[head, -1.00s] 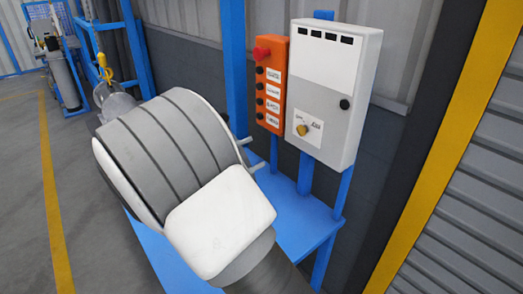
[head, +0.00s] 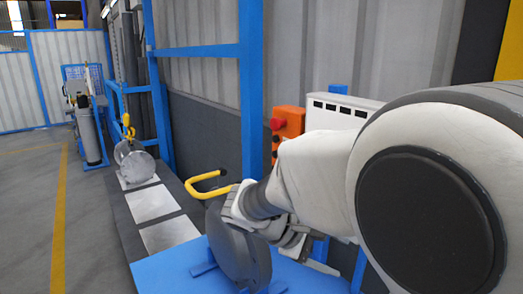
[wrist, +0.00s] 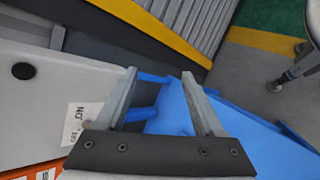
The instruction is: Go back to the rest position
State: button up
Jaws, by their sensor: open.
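My gripper (wrist: 159,73) is open in the wrist view, its two fingers apart with nothing between them. Beyond the fingertips are a blue frame and the blue bench top. In the head view my white arm comes in from the right. Its wrist end is above the blue bench (head: 170,268), in front of a grey round flanged part (head: 240,255) and partly hiding it. I cannot tell whether they touch. A yellow handle (head: 205,184) shows behind my wrist.
A white control box (head: 345,112) and an orange button box (head: 288,122) stand close behind my arm. The white box (wrist: 35,85) is beside the fingers in the wrist view. Blue posts (head: 251,90) rise behind the bench. The floor (head: 100,230) at left is clear.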

jog(key=s+r+m+t+y, duration=0.3)
jog(key=s+m+y, duration=0.6)
jog(key=s, duration=0.7)
jog(key=shift+a+r+y, duration=0.2)
jog(key=shift+y, duration=0.3)
